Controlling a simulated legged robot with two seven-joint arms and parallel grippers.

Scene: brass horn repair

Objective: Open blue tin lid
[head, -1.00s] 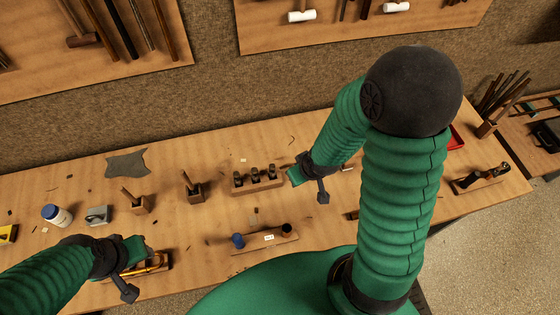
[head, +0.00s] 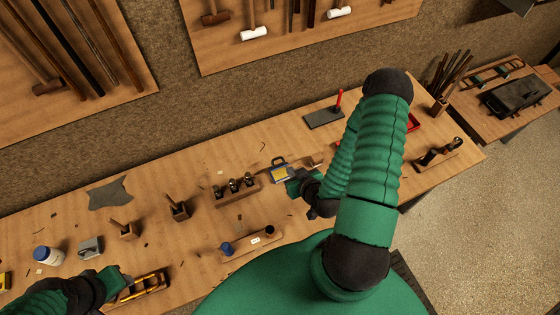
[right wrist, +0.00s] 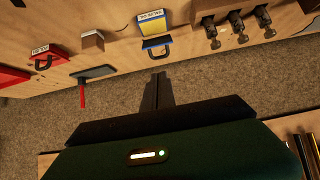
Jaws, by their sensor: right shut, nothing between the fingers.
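The blue tin (head: 279,174) stands on the bench near the middle, with yellow showing inside its blue rim. Its blue lid (right wrist: 157,42) appears raised at the far side, with a dark loop handle. In the right wrist view the tin (right wrist: 151,20) is at the top, with a white label along its edge. My right gripper (right wrist: 158,78) is shut and empty, its fingers together and pointing towards the lid, apart from it in that view. In the head view the right hand is just right of the tin. My left gripper (head: 126,282) is by a brass piece; its fingertips are unclear.
A wooden block with several dark fittings (head: 237,190) stands left of the tin. A dark plate with a red-handled tool (head: 324,117) lies behind it. A red tin (right wrist: 48,54) lies farther right on the bench. A white jar (head: 47,256) stands at the left.

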